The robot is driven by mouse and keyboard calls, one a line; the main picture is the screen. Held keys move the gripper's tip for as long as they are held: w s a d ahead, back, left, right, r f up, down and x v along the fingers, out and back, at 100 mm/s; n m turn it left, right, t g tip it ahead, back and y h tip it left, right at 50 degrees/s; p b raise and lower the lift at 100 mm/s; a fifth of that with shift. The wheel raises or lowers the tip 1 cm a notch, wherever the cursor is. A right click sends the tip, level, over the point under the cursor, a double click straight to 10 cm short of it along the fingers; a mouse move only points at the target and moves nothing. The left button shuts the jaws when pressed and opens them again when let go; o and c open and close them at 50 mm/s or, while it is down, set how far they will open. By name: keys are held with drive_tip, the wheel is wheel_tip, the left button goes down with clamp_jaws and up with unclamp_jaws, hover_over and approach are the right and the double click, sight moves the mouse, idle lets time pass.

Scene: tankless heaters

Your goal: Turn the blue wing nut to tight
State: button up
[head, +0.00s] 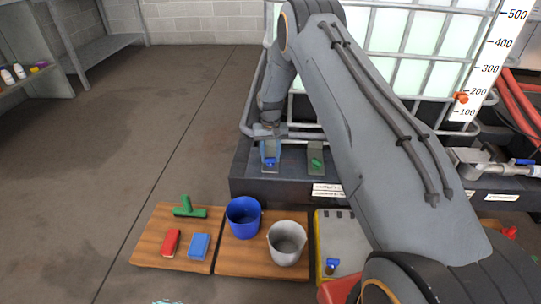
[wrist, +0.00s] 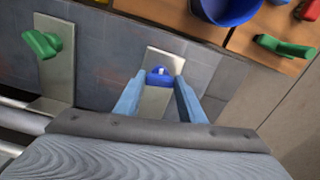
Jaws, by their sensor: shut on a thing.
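The blue wing nut (wrist: 159,76) sits on a pale metal plate (wrist: 156,103) in the wrist view, with a light stud tip at its middle. My gripper (wrist: 158,84) has its two blue fingers on either side of the wing nut, shut on it. In the head view my gripper (head: 269,150) is over the left metal plate on the dark ledge, and its fingers mostly hide the wing nut there. A green wing nut (head: 316,163) is on the neighbouring plate, clear of my gripper; it also shows in the wrist view (wrist: 42,43).
Wooden boards to the front left hold a blue cup (head: 243,218), a grey cup (head: 287,243), a green T-shaped piece (head: 188,209), a red block (head: 171,242) and a blue block (head: 199,246). A caged tank (head: 400,65) stands behind the ledge. Open floor lies left.

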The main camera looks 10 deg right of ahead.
sight(270, 158)
drive_tip(key=shift+m, duration=0.9)
drive_tip(key=o, duration=1)
drive_tip(key=shift+o, duration=0.2)
wheel_tip(270, 158, up, 8)
drive_tip(key=shift+f+p, duration=0.1)
drive_tip(key=shift+p, duration=1.15)
